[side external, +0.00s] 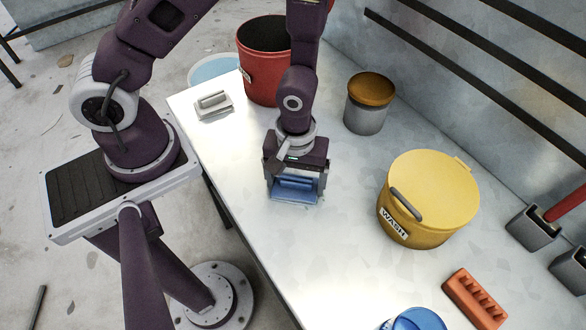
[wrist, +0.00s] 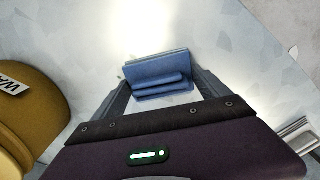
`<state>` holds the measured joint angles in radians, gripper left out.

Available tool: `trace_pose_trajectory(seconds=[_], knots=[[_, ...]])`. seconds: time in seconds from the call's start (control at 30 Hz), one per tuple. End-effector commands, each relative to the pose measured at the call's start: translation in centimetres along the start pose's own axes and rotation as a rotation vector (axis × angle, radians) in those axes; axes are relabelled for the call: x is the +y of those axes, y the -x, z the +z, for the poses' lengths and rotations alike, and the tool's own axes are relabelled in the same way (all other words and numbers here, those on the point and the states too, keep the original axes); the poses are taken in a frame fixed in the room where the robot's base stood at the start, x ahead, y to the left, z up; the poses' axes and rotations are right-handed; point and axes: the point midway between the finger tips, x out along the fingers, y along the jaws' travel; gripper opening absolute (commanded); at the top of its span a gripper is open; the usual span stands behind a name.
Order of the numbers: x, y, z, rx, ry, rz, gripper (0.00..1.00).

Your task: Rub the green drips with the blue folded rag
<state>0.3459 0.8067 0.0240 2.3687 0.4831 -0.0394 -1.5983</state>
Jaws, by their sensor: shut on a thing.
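The blue folded rag (side external: 296,190) is between the fingers of my gripper (side external: 296,192), low over the pale worktop in the side external view. My gripper is shut on it. In the wrist view the folded layers of the blue folded rag (wrist: 157,74) show between the two dark fingers of my gripper (wrist: 162,92). I cannot tell whether the rag touches the worktop. No green drips can be made out in either view.
The worktop (side external: 330,250) holds a yellow lidded bucket marked WASH (side external: 430,205), a grey jar with an orange-brown lid (side external: 369,105), a red bucket (side external: 265,75), a grey-white handled block (side external: 213,105), an orange brick-like piece (side external: 474,300) and a blue container (side external: 415,320).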

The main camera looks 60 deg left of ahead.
Motion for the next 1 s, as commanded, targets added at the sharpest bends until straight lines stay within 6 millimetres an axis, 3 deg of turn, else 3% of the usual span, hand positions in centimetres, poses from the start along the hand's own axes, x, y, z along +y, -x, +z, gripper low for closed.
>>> trace_pose_trajectory(seconds=[0.7,1.0], knots=[[4.6,-0.1,4.7,0.000,0.000,0.000,0.48],[2.6,-0.1,2.6,0.000,0.004,-0.002,0.48]])
